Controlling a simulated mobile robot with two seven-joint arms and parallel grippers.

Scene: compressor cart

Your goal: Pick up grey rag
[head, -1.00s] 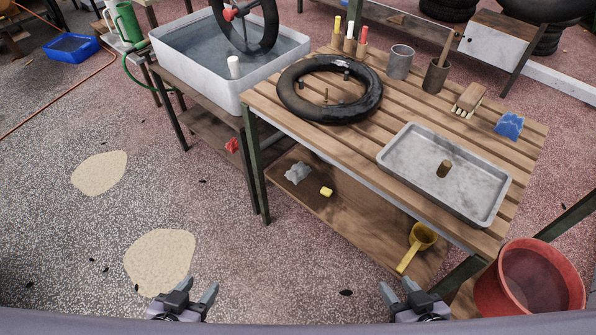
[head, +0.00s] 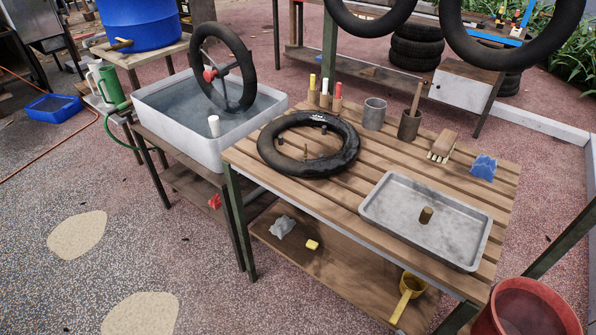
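The grey rag (head: 282,227) lies crumpled on the lower wooden shelf (head: 345,275) of the slatted table, near its left end. A small yellow block (head: 312,244) lies just right of it. Neither of my grippers shows in the head view now, so their state and their distance from the rag cannot be seen.
The slatted tabletop (head: 345,185) above the shelf holds a black tube (head: 308,144), a grey tray (head: 426,221) and cups. Table legs stand left of the rag. A yellow scoop (head: 408,296) lies on the shelf's right. A red bucket (head: 527,308) stands at right. Floor at left is open.

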